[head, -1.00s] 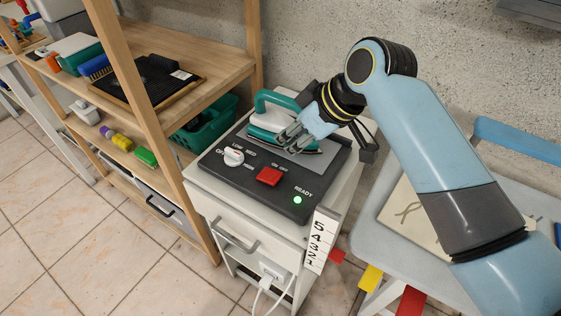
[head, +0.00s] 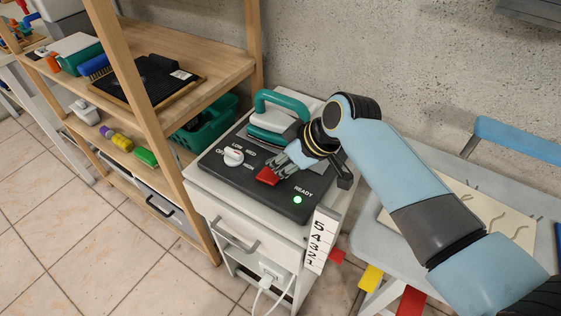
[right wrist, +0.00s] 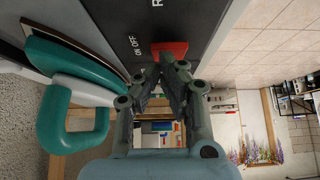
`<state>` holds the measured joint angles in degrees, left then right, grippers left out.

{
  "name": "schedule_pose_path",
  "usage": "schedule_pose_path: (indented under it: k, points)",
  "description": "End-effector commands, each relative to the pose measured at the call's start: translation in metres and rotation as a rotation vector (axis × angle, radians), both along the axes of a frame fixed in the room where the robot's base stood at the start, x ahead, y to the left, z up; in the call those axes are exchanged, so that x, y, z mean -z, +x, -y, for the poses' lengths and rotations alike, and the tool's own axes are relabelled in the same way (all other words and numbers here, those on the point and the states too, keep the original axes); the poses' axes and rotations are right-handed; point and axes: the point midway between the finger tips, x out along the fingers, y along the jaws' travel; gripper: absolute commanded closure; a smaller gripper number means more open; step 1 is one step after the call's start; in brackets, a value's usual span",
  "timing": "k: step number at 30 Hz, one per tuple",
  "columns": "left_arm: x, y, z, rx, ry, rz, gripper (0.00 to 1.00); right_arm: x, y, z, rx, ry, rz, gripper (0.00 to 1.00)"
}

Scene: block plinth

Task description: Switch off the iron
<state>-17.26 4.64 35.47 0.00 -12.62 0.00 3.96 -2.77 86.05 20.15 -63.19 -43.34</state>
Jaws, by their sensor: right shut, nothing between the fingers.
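The iron (head: 277,115), teal and white, rests on the dark control panel (head: 221,172) on top of a white cabinet. It also shows in the right wrist view (right wrist: 72,115), left of my fingers. The red ON/OFF switch (head: 266,176) is at the panel's middle. In the right wrist view the red switch (right wrist: 170,48) is right at my fingertips. My right gripper (head: 279,172) is shut and empty, its tips at the switch; I cannot tell whether they touch it. The READY light (head: 297,200) glows green. The dial (head: 233,156) is white. My left gripper is not in view.
A wooden shelf (head: 205,62) with a green basket (head: 203,125) stands left of the cabinet. A grey-blue table (head: 375,235) stands to the right. A white plug and cable (head: 266,282) are on the cabinet's front.

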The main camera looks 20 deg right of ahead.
Motion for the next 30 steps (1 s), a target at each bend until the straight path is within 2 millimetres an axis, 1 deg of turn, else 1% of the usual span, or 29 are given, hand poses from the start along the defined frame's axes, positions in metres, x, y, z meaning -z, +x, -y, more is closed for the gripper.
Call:
schedule_pose_path:
  k: [3,5,8,14,24,30]
  points:
    - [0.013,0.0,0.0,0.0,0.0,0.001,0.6,0.014,-0.005,0.004,-0.001,0.039,0.049,1.0]
    - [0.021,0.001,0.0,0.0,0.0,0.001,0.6,0.019,-0.007,0.006,0.0,0.072,0.09,1.0]
    - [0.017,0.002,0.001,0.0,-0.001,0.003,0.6,0.011,-0.005,0.004,-0.001,0.079,0.102,1.0]
    - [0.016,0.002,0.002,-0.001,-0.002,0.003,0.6,0.01,-0.004,0.004,-0.001,0.078,0.1,1.0]
    - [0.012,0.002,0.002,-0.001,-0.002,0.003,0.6,0.005,0.006,-0.004,-0.001,0.079,0.099,1.0]
    - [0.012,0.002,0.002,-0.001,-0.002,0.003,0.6,0.005,0.007,-0.005,-0.001,0.078,0.099,1.0]
